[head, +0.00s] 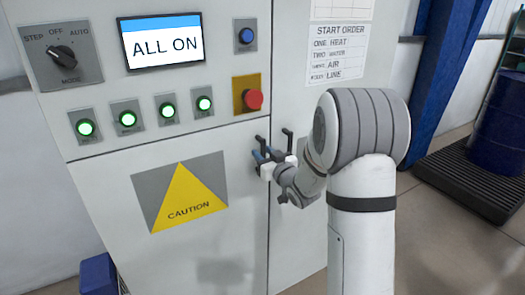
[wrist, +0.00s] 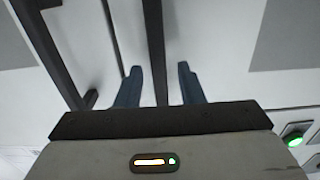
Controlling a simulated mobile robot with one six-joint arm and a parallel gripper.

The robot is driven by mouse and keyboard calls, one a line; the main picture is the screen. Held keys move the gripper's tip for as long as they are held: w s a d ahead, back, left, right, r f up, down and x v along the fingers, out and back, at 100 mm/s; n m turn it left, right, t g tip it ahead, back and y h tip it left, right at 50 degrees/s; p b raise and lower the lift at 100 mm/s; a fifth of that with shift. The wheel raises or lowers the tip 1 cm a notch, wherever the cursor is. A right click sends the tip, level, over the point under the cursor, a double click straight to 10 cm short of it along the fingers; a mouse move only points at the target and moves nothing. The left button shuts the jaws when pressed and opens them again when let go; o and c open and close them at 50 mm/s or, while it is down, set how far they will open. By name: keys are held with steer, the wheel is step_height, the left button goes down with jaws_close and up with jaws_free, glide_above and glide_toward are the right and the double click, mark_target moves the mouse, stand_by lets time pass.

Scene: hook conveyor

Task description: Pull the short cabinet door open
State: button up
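The short cabinet door (head: 225,240) is the left lower door with the yellow caution sign, and it looks closed. Its black bar handle (wrist: 154,45) runs between the two blue fingers of my gripper (wrist: 159,78) in the wrist view. A gap shows on both sides of the bar, so my gripper is open around it. In the head view my gripper (head: 264,157) is at the handles near the door seam, and it partly hides the short door's handle.
The neighbouring tall door's black handle (wrist: 48,55) stands close beside, across the seam. Above the short door are a red stop button (head: 253,100), lit green buttons (head: 169,110) and a mode switch (head: 63,56). A blue barrel (head: 499,120) stands far right.

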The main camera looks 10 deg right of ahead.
steer(key=shift+w+a, duration=0.1)
steer(key=shift+w, duration=0.15)
jaws_close()
stand_by(0.5)
